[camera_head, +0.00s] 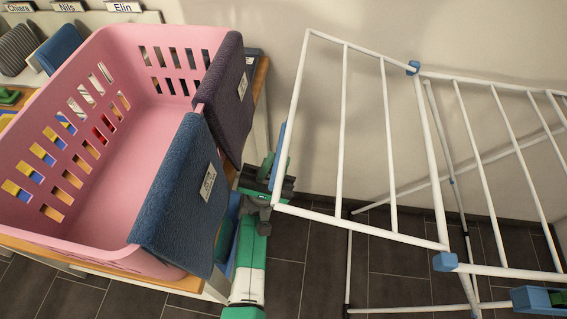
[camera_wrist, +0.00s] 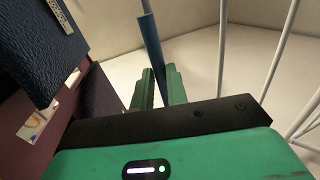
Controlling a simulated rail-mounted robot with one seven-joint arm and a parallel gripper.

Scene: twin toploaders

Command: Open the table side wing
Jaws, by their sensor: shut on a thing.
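The table side wing (camera_head: 387,145) of the white drying rack is a frame of thin bars, joined to the rack's middle section (camera_head: 495,150) by blue joints. It reaches out to the left, towards the table; its exact tilt is hard to tell. A blue grip (camera_head: 278,158) sits on its outer bar. My gripper (camera_head: 274,183) is shut on this blue grip, just right of the table's edge. In the wrist view the blue grip (camera_wrist: 153,52) runs up from between my green fingers (camera_wrist: 160,88). The contact itself is partly hidden.
A pink laundry basket (camera_head: 107,150) stands on the wooden table (camera_head: 261,82) at the left. A blue cloth (camera_head: 178,195) and a dark purple cloth (camera_head: 224,95) hang over its right rim, close to my gripper. A wall (camera_head: 270,20) stands behind the rack.

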